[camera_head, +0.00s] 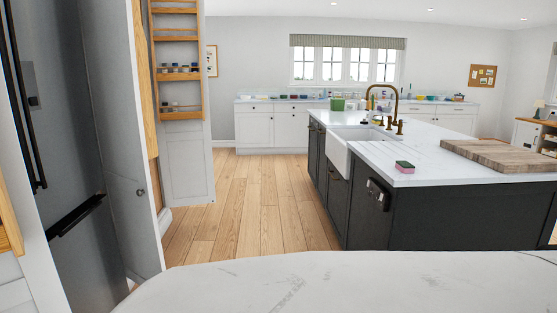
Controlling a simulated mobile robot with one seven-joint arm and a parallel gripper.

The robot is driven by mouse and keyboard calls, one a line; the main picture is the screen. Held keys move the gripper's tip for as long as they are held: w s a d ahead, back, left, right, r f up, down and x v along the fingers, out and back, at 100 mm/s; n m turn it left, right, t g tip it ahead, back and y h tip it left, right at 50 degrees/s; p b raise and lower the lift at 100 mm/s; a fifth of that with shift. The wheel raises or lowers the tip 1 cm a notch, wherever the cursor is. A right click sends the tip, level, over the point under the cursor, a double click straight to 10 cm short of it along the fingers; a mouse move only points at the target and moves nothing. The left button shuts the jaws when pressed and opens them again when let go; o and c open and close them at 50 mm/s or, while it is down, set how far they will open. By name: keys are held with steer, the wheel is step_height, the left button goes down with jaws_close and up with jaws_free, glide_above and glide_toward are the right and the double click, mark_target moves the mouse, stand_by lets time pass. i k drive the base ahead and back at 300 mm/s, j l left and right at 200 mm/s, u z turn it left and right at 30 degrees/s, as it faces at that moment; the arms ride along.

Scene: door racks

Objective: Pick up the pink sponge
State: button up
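A small pink sponge (404,168) with a green top layer lies on the white countertop of the kitchen island (391,153). It is near the counter's front edge, left of a wooden cutting board (500,154) and to the right of the white sink (343,149). Nothing touches it or covers it. My gripper is not in view.
A pale marble surface (330,285) fills the foreground. Wood floor (248,200) lies open left of the dark island. An open door with wooden racks (179,70) and a grey fridge (75,140) stand at left. A brass faucet (395,100) rises behind the sink.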

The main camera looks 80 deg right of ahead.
mark_target(405, 167)
steer(key=z, duration=3.45)
steer(key=i+j+z, duration=0.2)
steer(key=i+j, duration=0.5)
steer(key=i, duration=0.15)
steer(key=i+j+z, duration=0.15)
steer(key=i+j, duration=0.65)
steer(key=i+j+z, duration=0.2)
steer(key=i+j, duration=0.6)
steer(key=j, duration=0.1)
